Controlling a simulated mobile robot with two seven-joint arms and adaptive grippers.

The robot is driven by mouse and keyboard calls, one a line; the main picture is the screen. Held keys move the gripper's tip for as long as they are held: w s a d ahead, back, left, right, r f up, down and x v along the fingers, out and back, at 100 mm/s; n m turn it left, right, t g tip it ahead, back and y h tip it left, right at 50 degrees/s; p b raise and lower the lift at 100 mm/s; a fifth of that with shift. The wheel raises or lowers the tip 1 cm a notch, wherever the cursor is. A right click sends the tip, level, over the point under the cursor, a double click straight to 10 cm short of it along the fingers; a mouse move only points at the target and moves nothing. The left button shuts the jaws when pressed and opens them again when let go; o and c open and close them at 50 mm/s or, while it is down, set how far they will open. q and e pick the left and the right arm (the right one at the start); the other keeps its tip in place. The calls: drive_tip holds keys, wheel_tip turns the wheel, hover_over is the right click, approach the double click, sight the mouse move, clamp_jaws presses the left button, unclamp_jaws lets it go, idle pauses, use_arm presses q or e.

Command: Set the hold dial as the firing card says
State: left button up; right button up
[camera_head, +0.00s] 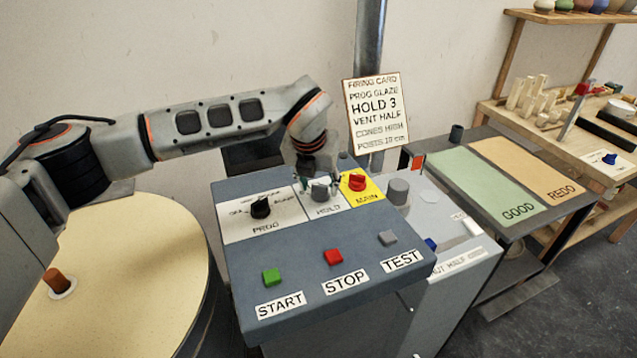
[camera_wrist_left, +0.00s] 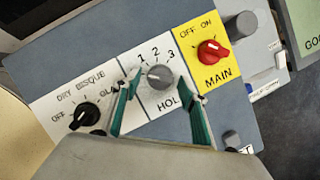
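The firing card (camera_head: 376,120) stands behind the kiln panel and reads HOLD 3, with PROG GLAZE and VENT HALF. The hold dial (camera_wrist_left: 159,77) is a grey round knob on a white plate, with 1, 2 and 3 printed above it. Its pale mark is too small to read surely. My left gripper (camera_head: 318,186) is over the hold dial, pointing down. In the left wrist view its two teal fingers (camera_wrist_left: 159,88) are apart, one on each side of the knob; I cannot tell whether they touch it. My right gripper is not in view.
Left of the hold dial is the black PROG dial (camera_head: 260,207); right is the red MAIN dial (camera_head: 357,182). START (camera_head: 271,277), STOP (camera_head: 333,257) and TEST (camera_head: 388,237) buttons line the panel's front. A table with GOOD (camera_head: 487,187) and REDO (camera_head: 530,170) mats stands right.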

use_arm(q)
drive_tip(key=c, duration=0.8)
